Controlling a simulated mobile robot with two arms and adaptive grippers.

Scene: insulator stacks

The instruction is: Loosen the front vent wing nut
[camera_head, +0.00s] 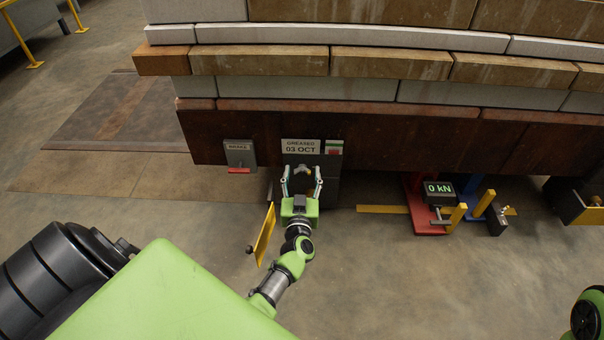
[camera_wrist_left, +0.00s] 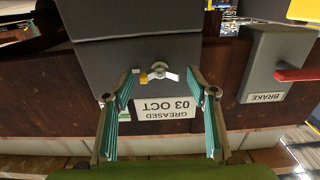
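The wing nut (camera_wrist_left: 160,72) is a small pale metal piece with a yellow part beside it. It sits on the face of a dark grey box (camera_wrist_left: 108,58), which also shows in the head view (camera_head: 326,187). My left gripper (camera_head: 302,173) is open in front of the box. In the left wrist view its two fingers (camera_wrist_left: 162,84) stand either side of the wing nut, apart from it, with a gap on each side. A small orange bit shows between the fingers in the head view. My right gripper is out of view.
A yellow panel (camera_head: 265,235) stands left of my left wrist. A "0 kN" display (camera_head: 439,189) stands at right.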

